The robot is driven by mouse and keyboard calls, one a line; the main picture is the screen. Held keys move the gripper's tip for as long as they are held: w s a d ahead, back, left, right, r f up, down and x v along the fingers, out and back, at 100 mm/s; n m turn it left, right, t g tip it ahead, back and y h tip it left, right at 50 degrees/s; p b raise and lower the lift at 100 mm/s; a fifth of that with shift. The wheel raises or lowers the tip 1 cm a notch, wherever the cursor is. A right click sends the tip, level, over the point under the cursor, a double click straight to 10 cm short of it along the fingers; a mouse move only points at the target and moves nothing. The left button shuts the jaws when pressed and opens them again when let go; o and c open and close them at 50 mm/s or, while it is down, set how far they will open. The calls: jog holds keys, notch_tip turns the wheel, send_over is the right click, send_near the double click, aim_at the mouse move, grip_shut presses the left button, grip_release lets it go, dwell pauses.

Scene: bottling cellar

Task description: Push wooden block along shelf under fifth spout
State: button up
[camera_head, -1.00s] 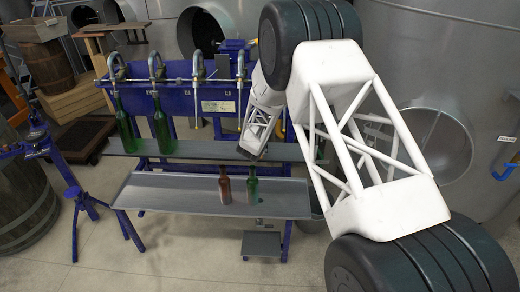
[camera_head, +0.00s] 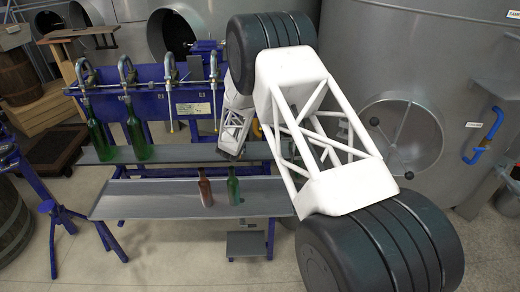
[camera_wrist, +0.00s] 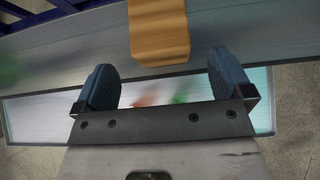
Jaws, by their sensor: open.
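My gripper (camera_wrist: 164,82) is open in the wrist view, one dark finger on each side. The wooden block (camera_wrist: 158,32), plain light brown, is just ahead of the gap between the fingers, above the metal shelf (camera_wrist: 60,58). Whether anything touches it I cannot tell. In the head view my gripper (camera_head: 230,152) is low over the upper shelf (camera_head: 185,152), right of the fourth visible spout (camera_head: 213,72); the block cannot be made out there. The fifth spout is hidden behind my arm.
Green bottles (camera_head: 96,137) (camera_head: 134,134) stand under the two leftmost spouts. A brown-red bottle (camera_head: 205,188) and a green bottle (camera_head: 233,187) stand on the lower shelf (camera_head: 140,200), in front. Upper shelf between the second bottle and my gripper looks clear.

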jog(key=shift+x, duration=2.4)
jog(key=shift+x, duration=0.8)
jog(key=shift+w+f, duration=0.2)
jog(key=shift+w, duration=0.15)
jog(key=shift+x, duration=0.8)
jog(key=c, duration=1)
jog(key=shift+d+f, duration=0.1)
jog(key=shift+d, duration=0.15)
